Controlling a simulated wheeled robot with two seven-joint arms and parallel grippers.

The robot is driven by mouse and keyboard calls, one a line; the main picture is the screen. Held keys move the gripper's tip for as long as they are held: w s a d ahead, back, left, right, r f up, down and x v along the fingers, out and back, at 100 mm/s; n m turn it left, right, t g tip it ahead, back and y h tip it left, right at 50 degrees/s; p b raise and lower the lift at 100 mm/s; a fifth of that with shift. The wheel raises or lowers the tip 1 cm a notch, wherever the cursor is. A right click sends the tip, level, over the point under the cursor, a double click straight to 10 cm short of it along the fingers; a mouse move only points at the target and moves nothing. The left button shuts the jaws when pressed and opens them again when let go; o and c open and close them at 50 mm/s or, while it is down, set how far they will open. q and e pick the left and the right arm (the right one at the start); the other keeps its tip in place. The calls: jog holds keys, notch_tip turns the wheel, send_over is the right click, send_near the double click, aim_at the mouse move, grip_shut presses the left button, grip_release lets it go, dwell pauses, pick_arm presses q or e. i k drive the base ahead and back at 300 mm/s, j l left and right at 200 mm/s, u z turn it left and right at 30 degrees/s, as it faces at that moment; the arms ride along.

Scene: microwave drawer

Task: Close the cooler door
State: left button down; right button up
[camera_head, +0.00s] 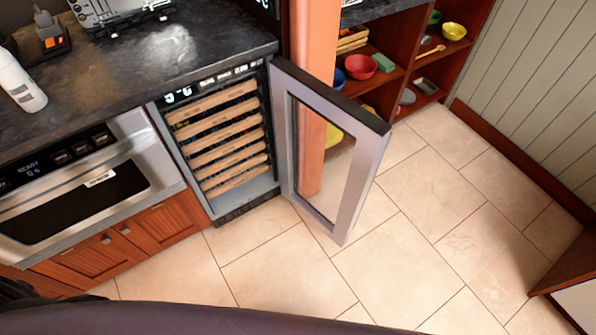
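The cooler (165,106) is a built-in unit under the dark counter, with several wooden racks (222,140) and a lit display along its top. Its door (363,175), a grey frame around a glass pane, is hinged on the cooler's right side. The door stands wide open, swung out into the room to the right. Neither of my grippers shows in the head view, and nothing is seen touching the door.
A microwave drawer (75,190) sits left of the cooler above wooden cabinets (85,262). Shelves with bowls (360,67) stand behind the door past an orange post (312,30). The tiled floor (420,250) in front is clear.

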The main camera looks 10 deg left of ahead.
aim_at(289, 83)
jog(key=i+l+u, duration=0.15)
jog(key=u, duration=0.3)
jog(key=l+u, duration=0.25)
jog(key=u, duration=0.2)
jog(key=i+l+u, duration=0.1)
jog(key=l+u, duration=0.15)
jog(key=u, duration=0.25)
jog(key=l+u, duration=0.25)
jog(key=u, duration=0.2)
jog(key=l+u, duration=0.1)
jog(key=l, duration=0.35)
jog(key=k+l+u, duration=0.1)
jog(key=l, duration=0.35)
jog(key=l+u, duration=0.1)
jog(key=l, duration=0.4)
jog(key=k+l+u, duration=0.1)
jog(key=l, duration=0.3)
jog(key=k+l+u, duration=0.1)
jog(key=l, duration=0.35)
